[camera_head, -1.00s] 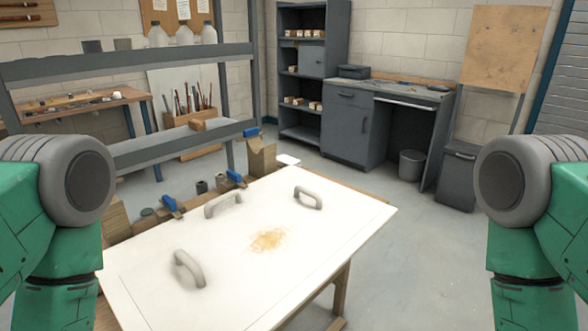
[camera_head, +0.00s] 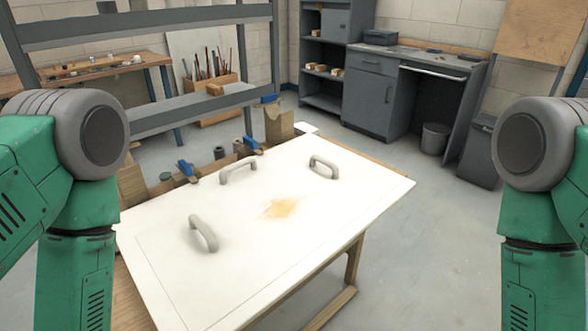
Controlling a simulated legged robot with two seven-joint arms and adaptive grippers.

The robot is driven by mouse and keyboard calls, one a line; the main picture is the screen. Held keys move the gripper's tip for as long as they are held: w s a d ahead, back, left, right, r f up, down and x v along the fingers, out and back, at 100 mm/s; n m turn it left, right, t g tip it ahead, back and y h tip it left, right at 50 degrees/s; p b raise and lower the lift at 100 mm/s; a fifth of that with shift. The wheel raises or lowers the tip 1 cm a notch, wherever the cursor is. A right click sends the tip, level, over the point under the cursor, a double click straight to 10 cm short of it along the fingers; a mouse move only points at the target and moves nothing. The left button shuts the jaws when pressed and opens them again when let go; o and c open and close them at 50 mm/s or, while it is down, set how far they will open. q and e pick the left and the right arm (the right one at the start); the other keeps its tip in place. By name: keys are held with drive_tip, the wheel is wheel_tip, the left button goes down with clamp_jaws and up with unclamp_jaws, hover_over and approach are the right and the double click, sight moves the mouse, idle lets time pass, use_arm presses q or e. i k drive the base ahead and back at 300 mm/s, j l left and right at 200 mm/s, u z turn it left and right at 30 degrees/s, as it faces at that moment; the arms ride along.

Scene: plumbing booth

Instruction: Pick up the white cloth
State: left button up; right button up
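A small flat white piece (camera_head: 306,128), which may be the white cloth, lies at the far corner of the workbench beside a wooden block. It is too small to tell its material. A large white board (camera_head: 250,270) covers the workbench. The board has an orange-brown stain (camera_head: 282,208) in its middle and grey curved handles (camera_head: 203,234) around it. Both of my green arms show at the left and right sides, bent downward. Both grippers are out of view below the frame.
Blue-handled clamps (camera_head: 185,169) and wood blocks (camera_head: 279,127) line the bench's far left edge. A grey rack (camera_head: 150,64) stands behind it. A grey desk (camera_head: 375,95), a small bin (camera_head: 435,138) and a larger dark bin (camera_head: 474,155) stand behind right. The floor right of the bench is clear.

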sight(301, 127)
drive_tip(key=k+z, duration=0.3)
drive_tip(key=k+l+z, duration=0.25)
drive_tip(key=i+l+z, duration=0.1)
drive_tip(key=i+z, duration=0.25)
drive_tip(key=i+l+z, duration=0.1)
drive_tip(key=z, duration=0.25)
drive_tip(key=i+z, duration=0.3)
drive_tip(key=i+j+u, duration=0.1)
drive_tip(key=i, duration=1.85)
drive_tip(key=i+j+u, duration=0.15)
drive_tip(key=i+u, duration=0.2)
drive_tip(key=i, duration=0.15)
drive_tip(key=i+u, duration=0.35)
drive_tip(key=i, duration=0.15)
drive_tip(key=i+l+u, duration=0.2)
drive_tip(key=i+u, duration=0.15)
drive_tip(key=i, duration=0.15)
drive_tip(key=i+l+u, duration=0.4)
drive_tip(key=i+j+u, duration=0.25)
drive_tip(key=i+u, duration=0.25)
drive_tip(key=i+j+u, duration=0.1)
drive_tip(key=i+u, duration=0.35)
drive_tip(key=i+l+u, duration=0.15)
drive_tip(key=i+u, duration=0.35)
drive_tip(key=i+l+u, duration=0.3)
drive_tip(key=i+u, duration=0.15)
drive_tip(key=i, duration=0.05)
